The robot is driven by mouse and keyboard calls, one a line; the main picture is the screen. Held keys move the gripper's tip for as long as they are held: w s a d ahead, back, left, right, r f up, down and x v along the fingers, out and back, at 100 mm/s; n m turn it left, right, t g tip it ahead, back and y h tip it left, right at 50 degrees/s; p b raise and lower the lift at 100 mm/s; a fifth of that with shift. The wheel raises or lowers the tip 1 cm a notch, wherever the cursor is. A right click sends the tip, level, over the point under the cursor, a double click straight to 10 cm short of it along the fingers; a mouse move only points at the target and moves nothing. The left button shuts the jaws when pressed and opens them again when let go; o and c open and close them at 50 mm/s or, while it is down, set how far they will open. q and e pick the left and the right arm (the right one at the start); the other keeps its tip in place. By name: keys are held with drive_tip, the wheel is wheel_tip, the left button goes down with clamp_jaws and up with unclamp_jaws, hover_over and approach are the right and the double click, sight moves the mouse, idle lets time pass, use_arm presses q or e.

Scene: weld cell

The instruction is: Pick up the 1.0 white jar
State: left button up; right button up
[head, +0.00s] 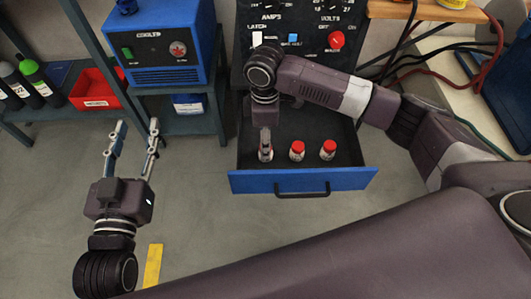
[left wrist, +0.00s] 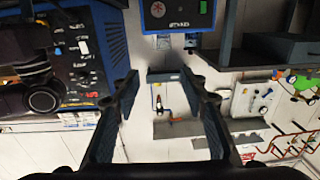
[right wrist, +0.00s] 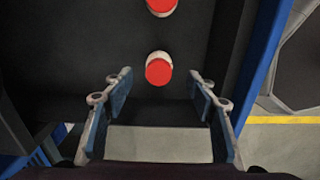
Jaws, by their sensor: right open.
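Three jars with red lids and pale bodies stand in an open drawer: a left jar (head: 265,156), a middle jar (head: 297,151) and a right jar (head: 328,150). Their labels are too small to read. My right gripper (head: 265,130) points down over the left jar, and its finger hides that jar's lid. In the right wrist view, the open fingers (right wrist: 160,82) have a red lid (right wrist: 159,71) between their tips, with no visible grip, and another red lid (right wrist: 162,5) beyond. My left gripper (head: 137,128) is open and empty, away from the drawer.
The drawer (head: 240,181) has a blue front and dark inside walls close around the jars. A blue cooler box (head: 165,50) and a red bin (head: 97,90) stand on shelving at left. A welding machine panel (head: 300,35) rises behind the drawer. The floor in front is clear.

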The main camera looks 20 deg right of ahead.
wheel_tip(320, 180, down, 4)
drive_tip(key=shift+w+d+f+b, duration=0.1)
drive_tip(key=shift+b, duration=0.9)
use_arm(q)
wheel_tip(320, 180, up, 11)
drive_tip(key=s+t+h, duration=0.2)
drive_tip(key=t, duration=0.3)
drive_tip(key=shift+s+d+r+t, duration=0.15)
drive_tip(key=shift+s+d+t, duration=0.2)
drive_tip(key=shift+t, duration=0.05)
use_arm(e)
drive_tip(key=shift+c, duration=0.6)
drive_tip(key=c, duration=1.3)
drive_tip(key=shift+o, duration=0.2)
drive_tip(key=shift+c, duration=0.2)
